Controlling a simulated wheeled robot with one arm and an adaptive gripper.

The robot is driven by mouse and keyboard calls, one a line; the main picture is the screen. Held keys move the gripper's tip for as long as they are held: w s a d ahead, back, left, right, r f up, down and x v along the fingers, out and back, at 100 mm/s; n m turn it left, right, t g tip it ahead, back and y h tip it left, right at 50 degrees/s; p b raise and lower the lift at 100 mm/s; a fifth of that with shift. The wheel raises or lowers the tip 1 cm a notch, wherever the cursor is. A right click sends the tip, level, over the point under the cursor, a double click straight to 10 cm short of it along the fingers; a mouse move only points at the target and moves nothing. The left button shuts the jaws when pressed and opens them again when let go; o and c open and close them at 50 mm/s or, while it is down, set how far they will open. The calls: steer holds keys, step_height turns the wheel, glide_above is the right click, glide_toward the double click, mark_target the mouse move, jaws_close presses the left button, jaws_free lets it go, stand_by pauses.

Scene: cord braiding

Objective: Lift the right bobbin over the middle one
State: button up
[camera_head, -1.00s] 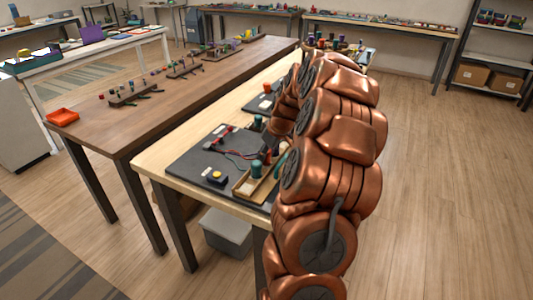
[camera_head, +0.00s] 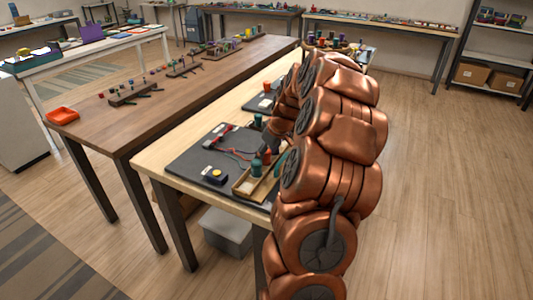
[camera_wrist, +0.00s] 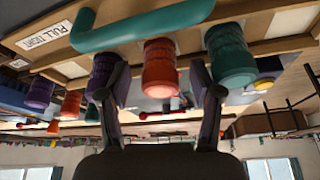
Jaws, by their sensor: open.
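Three bobbins stand in a row in the wrist view, which looks upside down: a purple one (camera_wrist: 102,76), an orange one (camera_wrist: 160,70) in the middle and a teal one (camera_wrist: 231,58). My open gripper (camera_wrist: 161,82) has its two dark fingers apart, with the orange bobbin showing between them and no visible grip on it. One finger overlaps the purple bobbin, the other is near the teal one. In the head view a teal bobbin (camera_head: 257,169) and an orange bobbin (camera_head: 267,157) show by a wooden tray (camera_head: 239,189); my arm hides part of it.
A thick teal bar (camera_wrist: 140,27) crosses in front of the bobbins in the wrist view, near a "PULL TIGHT" label (camera_wrist: 45,36). A dark mat (camera_head: 190,167) holds a yellow-buttoned box (camera_head: 214,176) and red cords (camera_head: 235,154).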

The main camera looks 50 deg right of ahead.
steer(key=v, duration=1.2)
steer(key=shift+a, duration=0.1)
steer(key=s+a+r+n+g+y+p, duration=0.1)
steer(key=s+a+r+p, duration=0.1)
steer(key=a, duration=1)
steer(key=s+a+r+g+p, duration=0.1)
steer(key=s+a+g, duration=0.1)
steer(key=a, duration=1.1)
steer(key=s+a+g+p, duration=0.1)
steer(key=s+a, duration=0.3)
steer(key=s, duration=0.3)
steer(key=s+a+f+m+g+p, duration=0.1)
steer(key=s+a, duration=0.3)
steer(key=s, duration=0.3)
steer(key=s+a+f+g+h+p, duration=0.1)
steer(key=s+a+p, duration=0.1)
steer(key=s+a, duration=0.2)
steer(key=s, duration=0.3)
steer(key=shift+s+a, duration=0.2)
steer(key=shift+s, duration=0.05)
